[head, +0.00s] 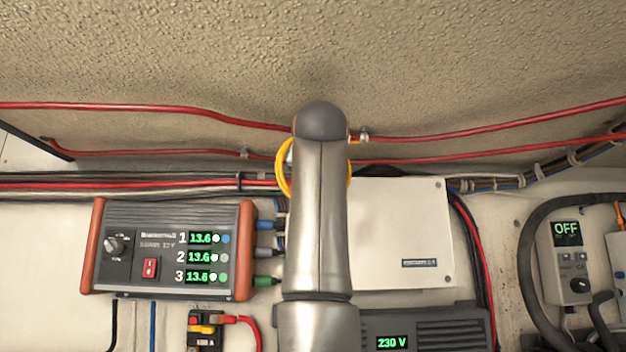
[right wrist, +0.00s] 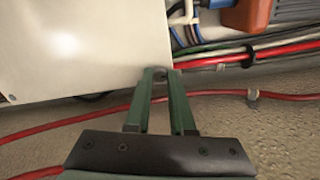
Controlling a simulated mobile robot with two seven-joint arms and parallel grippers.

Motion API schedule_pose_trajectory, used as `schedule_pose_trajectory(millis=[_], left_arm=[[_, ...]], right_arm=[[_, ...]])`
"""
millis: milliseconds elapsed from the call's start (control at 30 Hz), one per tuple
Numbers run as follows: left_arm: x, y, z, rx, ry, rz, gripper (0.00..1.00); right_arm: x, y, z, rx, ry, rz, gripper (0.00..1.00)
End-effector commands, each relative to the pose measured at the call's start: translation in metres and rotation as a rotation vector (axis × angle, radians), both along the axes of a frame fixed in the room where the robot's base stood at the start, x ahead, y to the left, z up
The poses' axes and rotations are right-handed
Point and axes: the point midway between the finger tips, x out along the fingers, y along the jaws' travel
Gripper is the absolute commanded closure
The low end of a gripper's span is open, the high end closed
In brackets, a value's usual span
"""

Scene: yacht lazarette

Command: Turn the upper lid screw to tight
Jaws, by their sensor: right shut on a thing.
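The white box with a flat lid (head: 400,235) is on the wall, and my right arm covers its left part in the head view. One screw (head: 437,184) shows at its upper right corner and another at its lower right. In the right wrist view, which is upside down against the head view, the lid (right wrist: 75,45) fills the upper left. My right gripper (right wrist: 160,76) is shut on the lid screw at the box's upper left corner. The fingers hide most of that screw, so its turn angle cannot be told. My left gripper is not in view.
A grey charger with orange ends (head: 170,250) is left of the box. A yellow cable loop (head: 284,170) passes behind my right arm. Red cables (head: 450,136) run above the box. A dark 230 V unit (head: 425,330) is below, and an OFF panel (head: 566,262) is at right.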

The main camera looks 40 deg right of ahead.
Motion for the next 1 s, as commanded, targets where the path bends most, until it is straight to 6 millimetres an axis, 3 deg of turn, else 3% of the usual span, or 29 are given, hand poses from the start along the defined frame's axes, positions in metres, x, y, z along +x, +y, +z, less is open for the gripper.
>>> schedule_pose_trajectory(millis=[100,667,1000], left_arm=[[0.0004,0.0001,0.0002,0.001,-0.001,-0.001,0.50],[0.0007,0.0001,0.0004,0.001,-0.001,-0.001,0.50],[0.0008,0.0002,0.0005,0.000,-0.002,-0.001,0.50]], right_arm=[[-0.0001,0.0002,0.0002,0.000,0.000,0.000,1.00],[-0.0003,0.0003,0.0003,0.017,-0.016,0.000,1.00],[-0.0004,0.0000,0.0002,0.165,-0.141,0.000,1.00]])
